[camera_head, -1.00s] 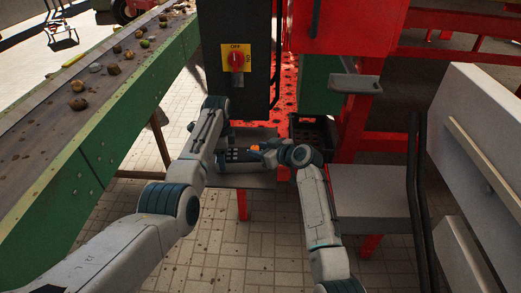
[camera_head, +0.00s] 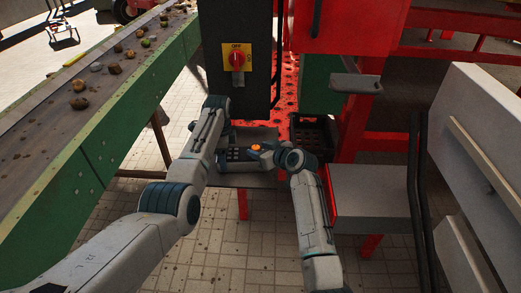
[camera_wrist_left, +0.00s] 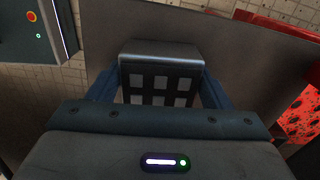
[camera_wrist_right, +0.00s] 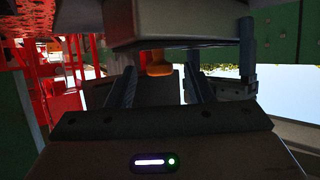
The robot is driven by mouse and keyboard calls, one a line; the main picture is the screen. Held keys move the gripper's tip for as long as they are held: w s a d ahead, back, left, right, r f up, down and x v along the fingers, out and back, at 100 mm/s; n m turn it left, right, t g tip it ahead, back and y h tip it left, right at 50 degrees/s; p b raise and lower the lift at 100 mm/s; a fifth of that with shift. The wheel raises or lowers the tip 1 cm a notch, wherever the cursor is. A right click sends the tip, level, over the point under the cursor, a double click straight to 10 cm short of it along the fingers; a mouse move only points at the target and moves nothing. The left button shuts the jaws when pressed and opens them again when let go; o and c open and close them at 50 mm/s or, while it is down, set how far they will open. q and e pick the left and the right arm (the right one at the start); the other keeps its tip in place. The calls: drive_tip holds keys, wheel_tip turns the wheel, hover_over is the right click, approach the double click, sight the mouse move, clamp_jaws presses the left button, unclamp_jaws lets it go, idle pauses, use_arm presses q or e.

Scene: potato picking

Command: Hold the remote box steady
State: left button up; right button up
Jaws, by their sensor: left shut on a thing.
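The remote box (camera_head: 238,154) shows small in the head view, dark with a grid of light buttons and an orange knob (camera_head: 255,147). In the left wrist view the remote box (camera_wrist_left: 160,52) sits between the fingers of my left gripper (camera_wrist_left: 155,90), which is shut on it. My right gripper (camera_wrist_right: 160,85) is open; in the right wrist view its fingers stand apart on either side of the orange knob (camera_wrist_right: 158,66), with gaps showing on both sides. Part of the box is hidden by my arms in the head view.
A grey shelf (camera_head: 262,180) lies under the box. A black cabinet with a yellow and red switch (camera_head: 237,58) stands behind. A green-sided conveyor (camera_head: 95,150) with potatoes runs along the left. Red machine frame (camera_head: 345,30) and a black crate (camera_head: 312,133) are to the right.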

drive_tip(key=v, duration=1.2)
drive_tip(key=shift+w, duration=0.15)
drive_tip(key=w+a+r+n+g+h, duration=0.4)
drive_tip(key=w+r+g, duration=0.3)
drive_tip(key=w+g, duration=0.1)
drive_tip(key=shift+g, duration=0.3)
drive_tip(key=x, duration=1.1)
drive_tip(key=shift+w+d+f, duration=0.1)
drive_tip(key=shift+d+f, duration=0.05)
drive_tip(key=c, duration=1)
